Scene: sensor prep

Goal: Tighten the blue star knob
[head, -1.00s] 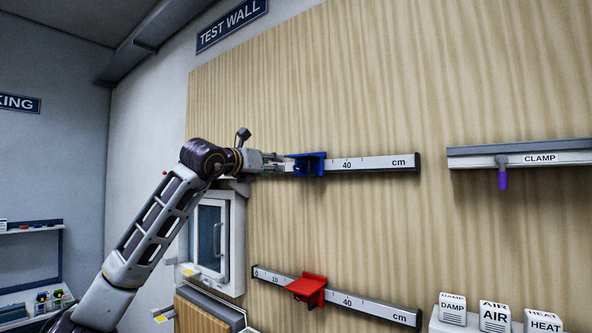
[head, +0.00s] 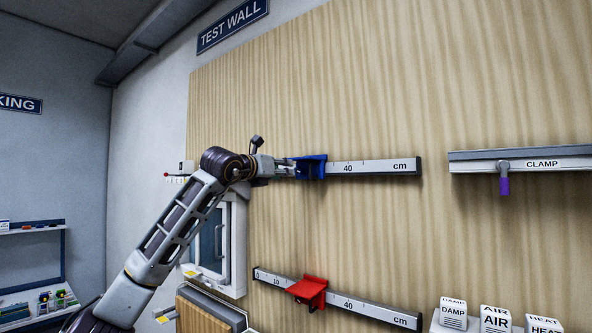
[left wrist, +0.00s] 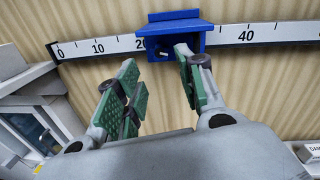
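A blue slider (head: 313,167) sits on the upper ruler rail (head: 375,167) on the wooden wall panel. In the left wrist view the blue slider (left wrist: 172,30) is a box-like bracket with a flat top, between the 20 and 40 marks. The shadowed recess under its top holds a small part, but I cannot make out a star knob shape. My left gripper (head: 288,167) is right at the slider's left side. In the left wrist view my left gripper (left wrist: 157,58) has its green-padded fingers apart and empty. One fingertip overlaps the slider's lower edge; contact is unclear. My right gripper is out of view.
A lower rail (head: 365,309) carries a red slider (head: 308,290). A clamp bar (head: 540,159) with a purple handle (head: 504,186) is at right. Labelled blocks (head: 495,320) stand at bottom right.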

